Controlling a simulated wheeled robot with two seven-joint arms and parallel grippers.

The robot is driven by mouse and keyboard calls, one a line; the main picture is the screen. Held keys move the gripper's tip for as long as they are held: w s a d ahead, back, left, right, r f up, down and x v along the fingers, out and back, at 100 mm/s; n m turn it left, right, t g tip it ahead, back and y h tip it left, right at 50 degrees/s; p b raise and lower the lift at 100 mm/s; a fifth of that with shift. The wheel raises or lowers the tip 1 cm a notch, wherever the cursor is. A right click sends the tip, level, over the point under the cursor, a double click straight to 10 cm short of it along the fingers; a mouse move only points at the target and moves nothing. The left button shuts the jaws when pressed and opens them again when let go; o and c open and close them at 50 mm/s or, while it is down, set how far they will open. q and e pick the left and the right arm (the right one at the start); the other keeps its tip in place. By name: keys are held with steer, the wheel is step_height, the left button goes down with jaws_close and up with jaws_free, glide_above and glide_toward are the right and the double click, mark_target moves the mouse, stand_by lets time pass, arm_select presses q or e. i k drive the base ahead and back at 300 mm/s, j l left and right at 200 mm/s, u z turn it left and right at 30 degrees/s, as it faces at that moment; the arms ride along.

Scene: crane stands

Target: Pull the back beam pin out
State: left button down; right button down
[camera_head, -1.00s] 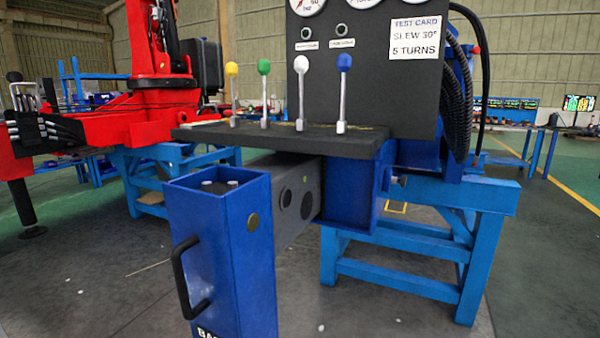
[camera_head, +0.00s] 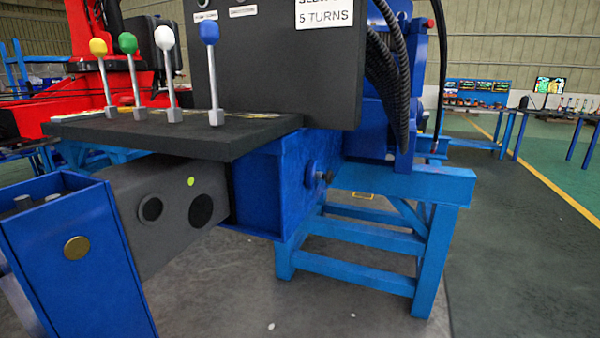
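A grey beam (camera_head: 170,205) with two dark round holes and a small yellow-green dot sticks out of a blue housing (camera_head: 268,190). A small dark pin knob (camera_head: 325,176) stands out from a round blue boss on the right side of that housing. It looks seated in the housing; how deep it goes is hidden. A blue box-shaped leg (camera_head: 75,255) with a brass disc is at the beam's left end. Neither of my grippers is in view.
A black shelf (camera_head: 170,134) with several coloured-knob levers overhangs the beam, under a black panel (camera_head: 285,70). A blue stand (camera_head: 375,235) supports the housing. Black hoses (camera_head: 390,85) hang above it.

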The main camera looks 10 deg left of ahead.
mark_target(328, 176)
steer(key=i+l, duration=0.3)
steer(key=i, duration=0.2)
steer(key=i+l, duration=0.25)
steer(key=i, duration=0.25)
steer(key=i+l, duration=0.3)
steer(key=i, duration=0.2)
